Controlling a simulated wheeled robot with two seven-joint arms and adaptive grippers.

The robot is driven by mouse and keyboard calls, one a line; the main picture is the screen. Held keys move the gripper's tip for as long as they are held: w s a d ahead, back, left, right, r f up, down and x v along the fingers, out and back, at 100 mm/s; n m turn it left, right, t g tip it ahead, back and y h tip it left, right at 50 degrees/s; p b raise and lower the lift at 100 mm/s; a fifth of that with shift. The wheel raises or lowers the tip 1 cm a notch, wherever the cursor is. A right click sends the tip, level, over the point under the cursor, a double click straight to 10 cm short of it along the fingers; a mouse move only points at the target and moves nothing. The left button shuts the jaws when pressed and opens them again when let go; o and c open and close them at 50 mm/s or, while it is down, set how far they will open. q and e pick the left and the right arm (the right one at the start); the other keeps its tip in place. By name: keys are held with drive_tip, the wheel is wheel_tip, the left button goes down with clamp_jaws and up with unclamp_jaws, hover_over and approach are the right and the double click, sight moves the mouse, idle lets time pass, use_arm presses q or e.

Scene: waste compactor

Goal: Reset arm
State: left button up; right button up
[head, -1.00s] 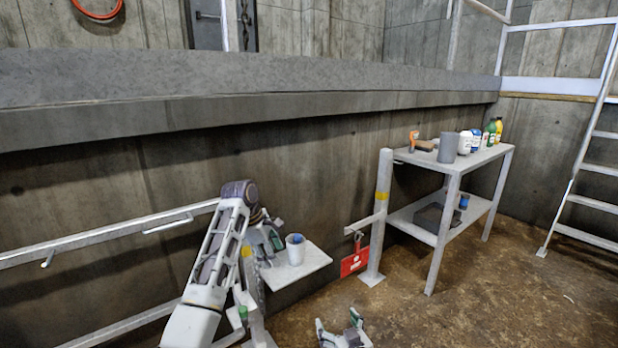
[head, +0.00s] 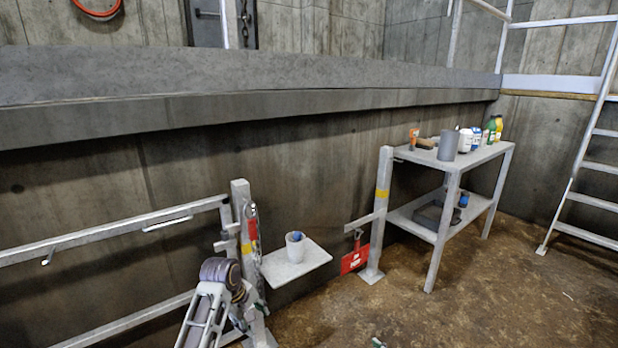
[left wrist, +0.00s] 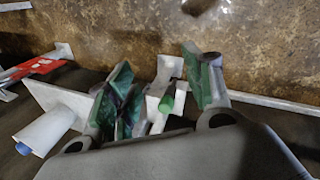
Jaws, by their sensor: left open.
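My left arm (head: 208,312) is low at the bottom left of the head view, in front of the post and beside the small wall shelf. My left gripper (left wrist: 160,85) is open and empty in the left wrist view, its two green-padded fingers apart. In the head view its fingers cannot be made out clearly. Only a small green-tipped piece shows at the bottom edge of the head view, probably my right gripper (head: 378,343); its jaws are out of frame.
A white cup with blue inside (head: 295,246) stands on the small shelf (head: 312,264). A red tag (head: 354,261) hangs by a post (head: 383,205). A metal table (head: 480,158) holds bottles, a grey container and tools. Railings (head: 110,237) run left. Floor (head: 500,290) is clear right.

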use_arm(q)
drive_tip(key=s+a+f+m, duration=0.1)
drive_tip(key=s+m, duration=0.3)
drive_tip(key=s, duration=0.5)
drive_tip(key=s+a+f+m+y, duration=0.1)
drive_tip(key=s+a+f+m, duration=0.1)
drive_tip(key=s, duration=0.7)
drive_tip(key=s+a+f+m+t+y, duration=0.1)
drive_tip(key=s+a+m, duration=0.1)
drive_tip(key=s+m, duration=0.5)
drive_tip(key=s+p, duration=0.1)
drive_tip(key=s, duration=0.2)
drive_tip(key=shift+a+f, duration=0.3)
drive_tip(key=shift+a, duration=0.1)
use_arm(e)
drive_tip(key=s+d+g+h, duration=0.1)
drive_tip(key=s+d+g, duration=0.2)
drive_tip(key=s, duration=0.7)
drive_tip(key=s+d+m+g+h, duration=0.1)
drive_tip(key=s+d+g, duration=0.3)
drive_tip(key=s, duration=0.6)
drive_tip(key=shift+d+r, duration=0.35)
drive_tip(key=shift+d, duration=0.45)
use_arm(q)
drive_tip(key=shift+w+f+p, duration=0.2)
drive_tip(key=shift+w+p, duration=0.05)
drive_tip(key=shift+p, duration=0.3)
use_arm(e)
drive_tip(key=shift+w+f, duration=0.1)
drive_tip(key=shift+f, duration=0.1)
